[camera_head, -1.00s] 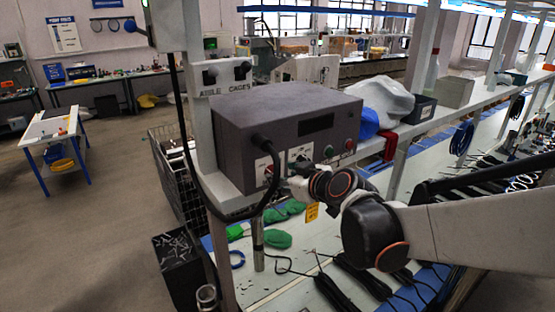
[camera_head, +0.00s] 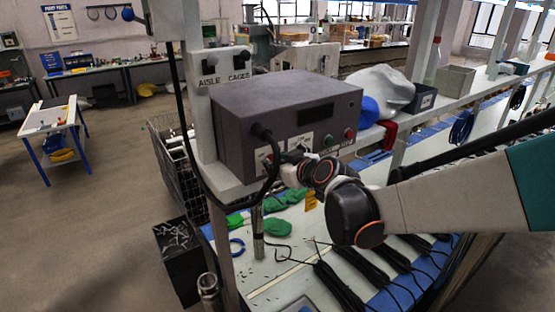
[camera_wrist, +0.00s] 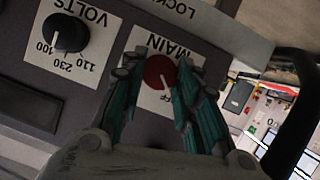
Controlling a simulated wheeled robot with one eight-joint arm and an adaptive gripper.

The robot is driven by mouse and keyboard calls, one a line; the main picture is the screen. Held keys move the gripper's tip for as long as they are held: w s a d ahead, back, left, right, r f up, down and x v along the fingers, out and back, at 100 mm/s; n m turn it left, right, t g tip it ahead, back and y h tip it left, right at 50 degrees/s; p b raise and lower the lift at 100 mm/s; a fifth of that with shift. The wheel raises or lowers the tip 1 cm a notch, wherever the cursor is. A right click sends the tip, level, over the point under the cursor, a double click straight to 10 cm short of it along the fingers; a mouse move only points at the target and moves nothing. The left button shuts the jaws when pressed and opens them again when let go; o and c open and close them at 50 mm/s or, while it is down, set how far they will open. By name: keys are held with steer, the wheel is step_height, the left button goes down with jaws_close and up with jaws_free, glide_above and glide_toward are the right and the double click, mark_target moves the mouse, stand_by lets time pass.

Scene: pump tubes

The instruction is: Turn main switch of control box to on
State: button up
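The control box (camera_head: 270,110) is a dark grey box on a pale shelf in the head view. Its main switch (camera_wrist: 160,73) is a red round knob on a white plate marked MAIN in the wrist view, which appears upside down. The knob's pale pointer line points down towards letters that are partly hidden. In the head view my gripper (camera_head: 294,160) is at the box's front and hides the switch.
A black VOLTS knob (camera_wrist: 66,33) sits beside the main switch. A black cable (camera_head: 270,165) loops from the box front close to my gripper. Green and red buttons (camera_head: 349,133) are at the box's right. A grey bag (camera_head: 385,85) lies behind.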

steer(key=shift+m+b, duration=0.3)
steer(key=shift+w+d+f+m+g+y+b, duration=0.15)
steer(key=shift+m+g+y+b, duration=0.2)
steer(key=shift+m+y+b, duration=1.35)
steer(key=shift+w+d+f+m+g+y+b, duration=0.15)
steer(key=shift+m+g+y+b, duration=0.5)
steer(key=shift+m+b, duration=1.95)
steer(key=shift+d+f+m+g+y+b, duration=0.1)
steer(key=shift+d+m+y+b, duration=0.1)
steer(key=shift+m+y+b, duration=1.6)
steer(key=shift+h+b, duration=0.35)
steer(key=shift+b, duration=0.2)
steer(key=o, duration=1.1)
